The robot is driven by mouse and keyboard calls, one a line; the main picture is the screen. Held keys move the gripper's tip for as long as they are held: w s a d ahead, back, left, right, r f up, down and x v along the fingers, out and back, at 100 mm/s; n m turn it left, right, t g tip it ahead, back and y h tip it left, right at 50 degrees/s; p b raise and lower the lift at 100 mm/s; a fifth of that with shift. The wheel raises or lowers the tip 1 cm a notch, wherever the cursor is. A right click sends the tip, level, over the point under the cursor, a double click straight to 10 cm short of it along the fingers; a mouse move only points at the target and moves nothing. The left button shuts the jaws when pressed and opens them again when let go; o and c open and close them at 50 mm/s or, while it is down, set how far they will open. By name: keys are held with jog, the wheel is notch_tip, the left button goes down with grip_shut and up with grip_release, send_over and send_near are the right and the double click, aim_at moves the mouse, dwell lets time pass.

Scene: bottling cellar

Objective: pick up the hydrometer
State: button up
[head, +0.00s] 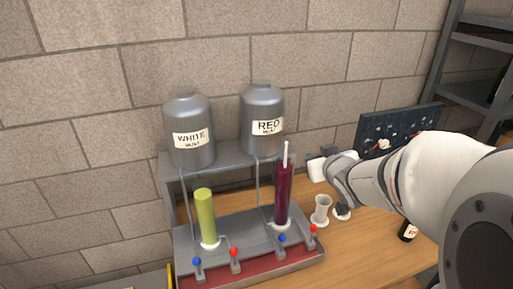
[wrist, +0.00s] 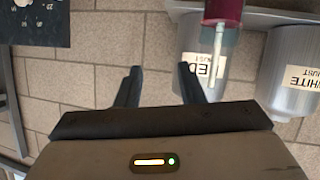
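The hydrometer (head: 286,156) is a thin pale rod standing upright out of a tall dark red cylinder (head: 282,197) on the stand. Its lower part is hidden in the dark red liquid. In the wrist view, which is upside down, the hydrometer (wrist: 216,58) hangs from the red cylinder (wrist: 222,11), in front of the RED tank. My gripper (wrist: 159,70) is open and empty. The hydrometer lies outside the fingers, to their right in the wrist view. In the head view my gripper is to the right of the hydrometer, apart from it.
The grey stand (head: 240,238) holds a WHITE tank (head: 188,145), a RED tank (head: 262,110), a yellow-green cylinder (head: 206,215) and several blue and red taps. A clear beaker (head: 321,210), a dark bottle (head: 408,231) and a dark board (head: 400,128) are to the right.

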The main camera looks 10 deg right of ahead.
aim_at(287, 151)
jog(key=w+a+n+y, duration=0.1)
jog(key=w+a+y, duration=0.1)
jog(key=a+y, duration=0.1)
jog(key=w+a+f+n+t+y, duration=0.1)
jog(key=w+a+y, duration=0.1)
jog(key=w+y, duration=0.1)
jog(key=w+a+n+y+p, duration=0.1)
jog(key=w+a+n+y, duration=0.1)
jog(key=a+y, duration=0.1)
jog(key=shift+w+a+f+t, duration=0.3)
jog(key=shift+w+f+t, duration=0.05)
jog(key=shift+w+t, duration=0.05)
grip_shut()
dwell(0.5)
